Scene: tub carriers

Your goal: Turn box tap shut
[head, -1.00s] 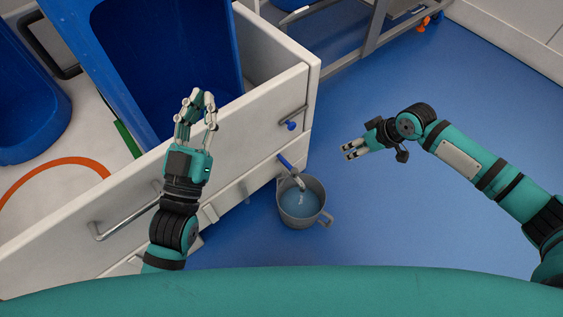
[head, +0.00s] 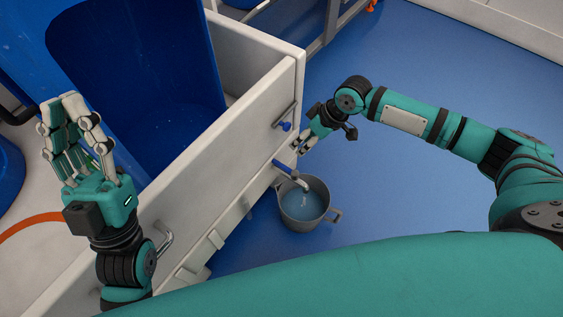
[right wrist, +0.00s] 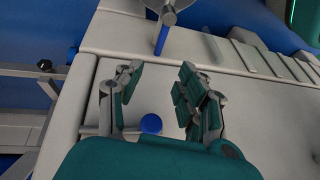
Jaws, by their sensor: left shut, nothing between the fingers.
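The box tap has a blue part (head: 283,167) and a metal spout (head: 300,182), low on the white box's end. The spout hangs over a grey pot (head: 335,217) holding water, with a small white patch on its surface. The blue part also shows in the right wrist view (right wrist: 161,40), beyond the fingertips. My right gripper (head: 301,146) is beside the box's end, just above the tap in the picture; the right wrist view shows its fingers (right wrist: 158,72) apart and empty. My left gripper (head: 68,103) is shut and empty, raised at the left, away from the tap.
A metal bar with a blue knob (head: 286,126) sits on the box's end above the tap; the knob also shows in the right wrist view (right wrist: 150,124). A large blue tub (head: 140,60) stands in the white box (head: 225,130). The blue floor (head: 430,190) at right is clear.

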